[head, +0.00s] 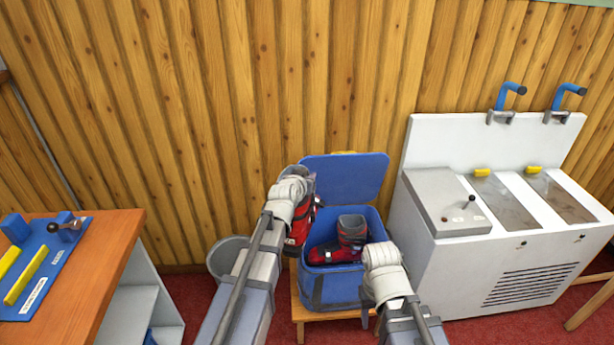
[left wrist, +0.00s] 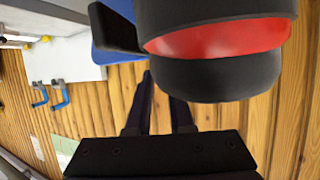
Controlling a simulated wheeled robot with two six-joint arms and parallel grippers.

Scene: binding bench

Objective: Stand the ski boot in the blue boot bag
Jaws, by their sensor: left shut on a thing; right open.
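My left gripper (left wrist: 160,100) is shut on a red and black ski boot (head: 301,228). I hold this boot at the left side of the blue boot bag (head: 335,288), partly hidden by my left wrist. In the left wrist view, the boot's black cuff with its red lining (left wrist: 215,45) fills the top. The bag stands open with its lid (head: 345,178) raised at the back. A second red and black boot (head: 350,232) stands inside the bag, toe to the left. My right gripper (head: 367,316) is open in front of the bag's right side, mostly hidden by its wrist.
The bag rests on a small wooden stool (head: 326,314). A grey bin (head: 226,258) stands to the left. A white machine (head: 500,260) is close on the right, and a wooden bench (head: 100,245) is at far left. A plank wall (head: 250,110) is behind.

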